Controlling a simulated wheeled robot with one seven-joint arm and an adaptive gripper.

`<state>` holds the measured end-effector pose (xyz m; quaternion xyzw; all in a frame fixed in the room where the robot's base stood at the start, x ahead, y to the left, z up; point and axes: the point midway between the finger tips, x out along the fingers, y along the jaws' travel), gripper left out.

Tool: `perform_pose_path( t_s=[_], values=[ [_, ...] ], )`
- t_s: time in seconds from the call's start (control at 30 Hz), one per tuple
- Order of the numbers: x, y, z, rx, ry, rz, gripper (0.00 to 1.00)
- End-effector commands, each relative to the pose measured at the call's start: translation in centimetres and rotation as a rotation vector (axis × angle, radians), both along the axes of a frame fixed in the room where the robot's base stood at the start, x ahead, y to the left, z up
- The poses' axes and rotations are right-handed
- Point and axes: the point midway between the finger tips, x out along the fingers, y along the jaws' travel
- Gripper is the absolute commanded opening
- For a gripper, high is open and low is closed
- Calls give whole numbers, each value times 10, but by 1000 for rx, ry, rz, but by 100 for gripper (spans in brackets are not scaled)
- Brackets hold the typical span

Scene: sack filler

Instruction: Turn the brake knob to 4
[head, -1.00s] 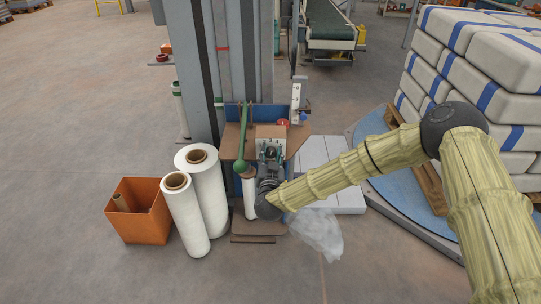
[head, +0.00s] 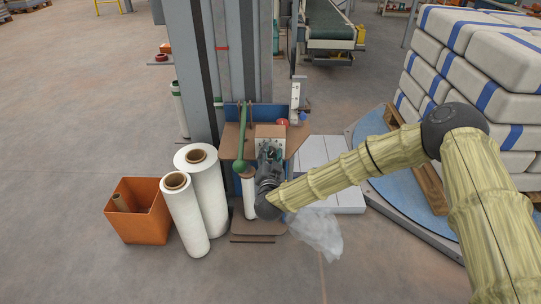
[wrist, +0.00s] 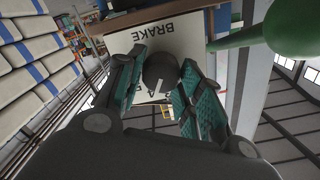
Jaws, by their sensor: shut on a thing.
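The brake knob (wrist: 160,70) is dark and round with a pale pointer line. It sits on a white plate (wrist: 190,38) lettered BRAKE, which appears turned in the wrist view. My gripper (wrist: 163,76) has its green-padded fingers on both sides of the knob and is shut on it. The lower part of the plate is partly hidden by the fingers, and I cannot read any scale numbers. In the head view my gripper (head: 269,158) is at the front of the brown box (head: 270,131) and hides the knob.
A green ball-ended lever (head: 241,165) stands close left of my gripper. White film rolls (head: 187,215) and an orange bin (head: 140,225) are further left. Crumpled clear film (head: 318,232) lies on the floor at right. Stacked sacks (head: 480,70) stand on a pallet at far right.

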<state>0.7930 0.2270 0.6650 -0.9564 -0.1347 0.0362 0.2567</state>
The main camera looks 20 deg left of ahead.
Motion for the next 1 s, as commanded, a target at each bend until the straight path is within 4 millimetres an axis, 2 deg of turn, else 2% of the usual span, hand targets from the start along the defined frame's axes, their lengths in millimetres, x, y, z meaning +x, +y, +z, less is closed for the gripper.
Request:
perform_pose_path(
  t_s=[0.03, 0.07, 0.17, 0.57, 0.77, 1.0],
  values=[
    [0, 0, 0, 0, 0, 0, 13],
    [0, 0, 0, 0, 0, 0, 38],
    [0, 0, 0, -1, 0, 0, 57],
    [-4, -1, 0, -1, 0, 1, 57],
    [-26, -7, 0, -1, 1, 2, 57],
    [-69, -19, -1, -2, 2, 2, 57]
  ],
)
